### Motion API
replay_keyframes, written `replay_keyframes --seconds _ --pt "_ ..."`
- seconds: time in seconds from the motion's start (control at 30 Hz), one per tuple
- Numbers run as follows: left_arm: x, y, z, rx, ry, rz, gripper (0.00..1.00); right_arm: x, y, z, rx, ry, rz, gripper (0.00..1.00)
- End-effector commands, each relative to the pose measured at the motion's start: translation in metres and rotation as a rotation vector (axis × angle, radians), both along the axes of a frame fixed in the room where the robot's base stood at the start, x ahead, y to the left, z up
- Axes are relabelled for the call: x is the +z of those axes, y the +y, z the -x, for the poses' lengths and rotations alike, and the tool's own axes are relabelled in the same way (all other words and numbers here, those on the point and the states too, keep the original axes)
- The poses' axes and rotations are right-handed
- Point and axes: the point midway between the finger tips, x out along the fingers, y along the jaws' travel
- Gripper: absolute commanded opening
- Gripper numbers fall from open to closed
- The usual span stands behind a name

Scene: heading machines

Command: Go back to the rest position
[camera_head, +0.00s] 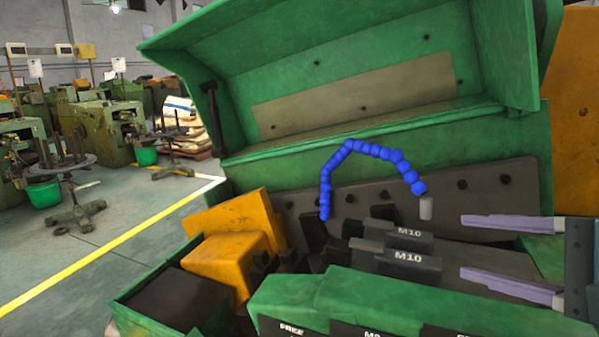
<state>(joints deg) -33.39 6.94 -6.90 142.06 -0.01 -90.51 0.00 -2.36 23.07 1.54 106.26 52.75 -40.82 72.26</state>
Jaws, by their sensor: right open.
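My right gripper (508,254) comes in from the right edge of the head view. Its two pale purple fingers are apart, with nothing held between them. The fingers point left, over the dark plate and blocks of the green machine (385,128). The fingers look apart from the cylinder. My left gripper is out of the picture.
Dark blocks marked M10 (412,258) lie left of my fingers. A green cover (330,296) is in front, and yellow machine parts (222,262) are at left. The raised green hood stands behind. Open floor (110,240) with a yellow line is at far left.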

Motion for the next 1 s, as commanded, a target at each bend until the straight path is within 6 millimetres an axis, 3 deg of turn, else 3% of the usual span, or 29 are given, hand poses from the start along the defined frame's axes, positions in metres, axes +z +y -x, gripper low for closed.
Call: replay_keyframes --seconds 0.17,0.3,0.47,0.6,0.63,0.7,0.87,1.0 --pt "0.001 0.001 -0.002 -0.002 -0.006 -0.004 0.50 -0.040 0.029 0.047 0.207 0.036 0.327 0.59" --pt "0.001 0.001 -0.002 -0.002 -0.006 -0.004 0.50 -0.070 0.044 0.098 0.435 0.065 0.652 0.59" --pt "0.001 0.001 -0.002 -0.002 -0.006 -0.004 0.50 -0.094 0.043 0.172 0.768 0.121 1.051 0.59" --pt "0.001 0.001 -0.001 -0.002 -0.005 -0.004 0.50 -0.095 0.025 0.238 1.080 0.212 1.325 0.59" --pt "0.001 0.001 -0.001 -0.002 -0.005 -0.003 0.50 -0.093 0.020 0.252 1.148 0.238 1.368 0.59" --pt "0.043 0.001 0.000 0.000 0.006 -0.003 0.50 -0.050 0.019 0.244 1.127 0.227 1.367 0.59" --pt "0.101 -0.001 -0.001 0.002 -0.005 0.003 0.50 0.005 0.019 0.244 1.126 0.226 1.366 0.59" --pt "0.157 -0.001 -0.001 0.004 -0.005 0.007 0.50 0.061 0.019 0.243 1.125 0.225 1.366 0.59"
